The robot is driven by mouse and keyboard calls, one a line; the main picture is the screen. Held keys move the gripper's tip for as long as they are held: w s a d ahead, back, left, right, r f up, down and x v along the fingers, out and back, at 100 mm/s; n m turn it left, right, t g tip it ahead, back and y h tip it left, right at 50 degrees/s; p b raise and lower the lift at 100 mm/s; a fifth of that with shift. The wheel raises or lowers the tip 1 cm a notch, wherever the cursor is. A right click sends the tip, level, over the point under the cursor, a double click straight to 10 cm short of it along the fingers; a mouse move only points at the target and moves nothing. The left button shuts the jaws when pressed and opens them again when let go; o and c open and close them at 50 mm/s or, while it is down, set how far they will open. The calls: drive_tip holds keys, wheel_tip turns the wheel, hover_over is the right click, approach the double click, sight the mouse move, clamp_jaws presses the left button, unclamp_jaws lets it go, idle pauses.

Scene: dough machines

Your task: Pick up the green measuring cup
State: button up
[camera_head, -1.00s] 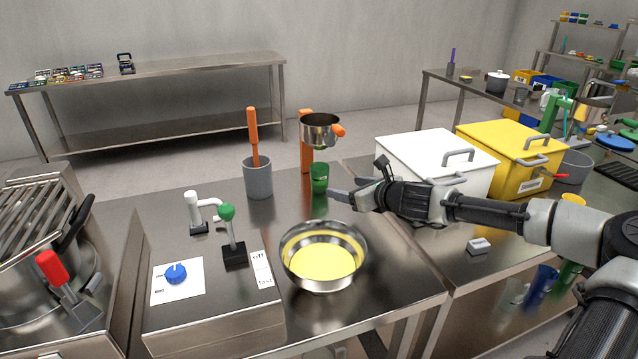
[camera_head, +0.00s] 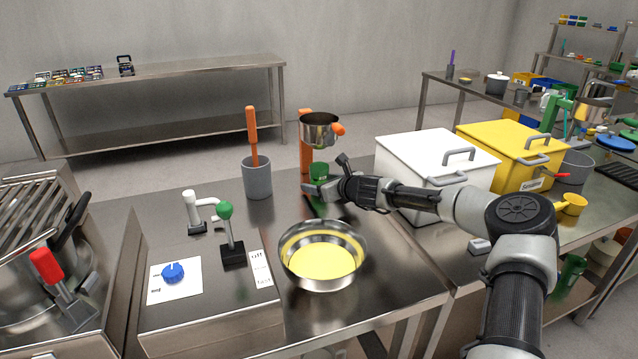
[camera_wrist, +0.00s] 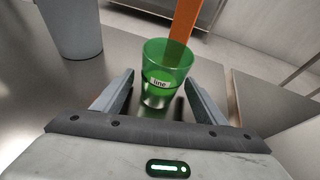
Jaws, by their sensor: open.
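The green measuring cup (camera_head: 319,170) stands upright on the steel table, just in front of the orange stand. Its lower part is hidden behind my gripper in the head view. In the wrist view the cup (camera_wrist: 163,72) is translucent green with a white label, and it appears between and just beyond the two fingers. My gripper (camera_head: 312,192) is open, with one finger on each side of the cup (camera_wrist: 158,98). I cannot tell whether either finger touches it.
An orange stand (camera_head: 306,157) holding a metal pot (camera_head: 318,130) rises right behind the cup. A grey container (camera_head: 257,178) with an orange-handled tool stands to the left. A steel bowl (camera_head: 345,233) with yellow contents sits in front. A white bin (camera_head: 428,150) stands right.

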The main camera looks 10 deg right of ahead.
sight(325, 173)
drive_tip(key=shift+w+a+f, duration=0.15)
drive_tip(key=shift+w+f, duration=0.05)
drive_tip(key=shift+w, duration=0.2)
drive_tip(key=shift+c, duration=0.4)
drive_tip(key=c, duration=1.1)
drive_tip(key=shift+r, duration=0.1)
drive_tip(key=shift+c, duration=0.4)
drive_tip(key=shift+r, duration=0.1)
drive_tip(key=shift+r, duration=0.3)
drive_tip(key=r, duration=0.1)
drive_tip(key=r+p, duration=0.1)
drive_tip(key=shift+s+r, duration=0.2)
drive_tip(key=shift+r, duration=0.2)
drive_tip(key=s+d, duration=0.2)
drive_tip(key=s, duration=0.3)
drive_tip(key=s+d, duration=0.2)
drive_tip(key=s, duration=0.3)
drive_tip(key=s+d, duration=0.3)
drive_tip(key=s, duration=0.3)
drive_tip(key=shift+s, duration=0.1)
